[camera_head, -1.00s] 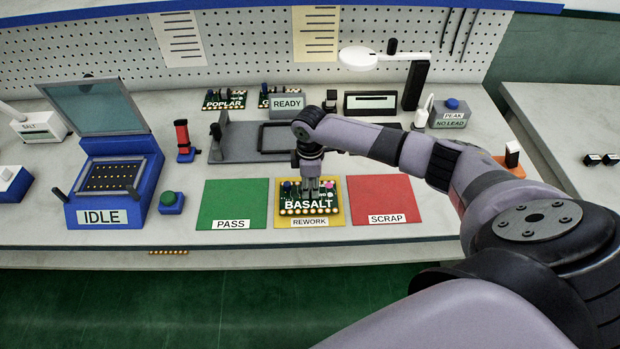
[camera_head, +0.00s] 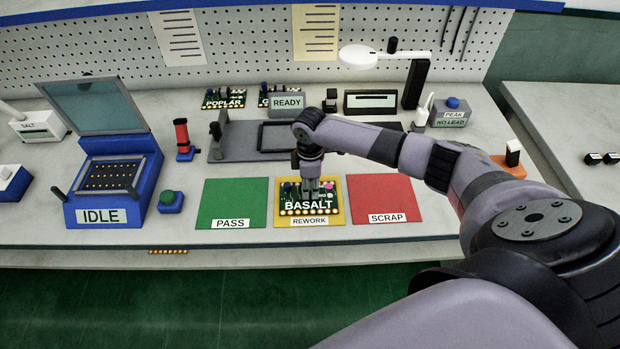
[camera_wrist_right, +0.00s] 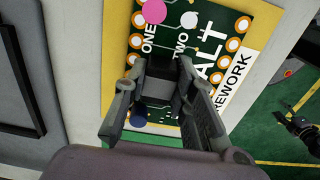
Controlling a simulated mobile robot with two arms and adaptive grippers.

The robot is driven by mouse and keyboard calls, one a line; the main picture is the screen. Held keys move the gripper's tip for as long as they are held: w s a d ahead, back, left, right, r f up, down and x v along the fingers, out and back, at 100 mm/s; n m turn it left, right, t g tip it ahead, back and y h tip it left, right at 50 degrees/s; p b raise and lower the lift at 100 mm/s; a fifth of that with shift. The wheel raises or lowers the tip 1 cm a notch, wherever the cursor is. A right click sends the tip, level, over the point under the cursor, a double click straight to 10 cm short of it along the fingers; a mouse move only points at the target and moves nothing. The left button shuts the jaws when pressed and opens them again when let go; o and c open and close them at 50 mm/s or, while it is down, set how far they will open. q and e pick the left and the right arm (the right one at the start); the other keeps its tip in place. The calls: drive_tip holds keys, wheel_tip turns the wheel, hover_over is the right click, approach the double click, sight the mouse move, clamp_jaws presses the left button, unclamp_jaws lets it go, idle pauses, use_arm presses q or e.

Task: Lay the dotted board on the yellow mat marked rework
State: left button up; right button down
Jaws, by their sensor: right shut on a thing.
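The board marked BASALT (camera_head: 325,208), green with gold-ringed holes along its front edge and coloured round parts, lies over the yellow mat marked REWORK (camera_head: 340,219), inside its edges. Pink, white and blue round parts show on the board in the right wrist view (camera_wrist_right: 207,45), with the yellow mat (camera_wrist_right: 115,60) beyond its edge. My right gripper (camera_head: 311,194) points down at the board's middle. In the wrist view its fingers (camera_wrist_right: 160,90) are shut on a dark block on the board. The fingers hide part of the board. My left gripper is not in view.
The green PASS mat (camera_head: 232,200) and red SCRAP mat (camera_head: 380,195) flank the yellow mat and look empty. A grey fixture (camera_head: 235,143) stands behind. A POPLAR board (camera_head: 223,100) and another partly hidden board lie at the back. A blue IDLE machine (camera_head: 113,190) stands left.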

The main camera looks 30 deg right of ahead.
sight(310, 186)
drive_tip(key=shift+f, duration=0.1)
drive_tip(key=c, duration=1.2)
unclamp_jaws()
drive_tip(key=shift+c, duration=0.2)
wheel_tip(310, 186, up, 12)
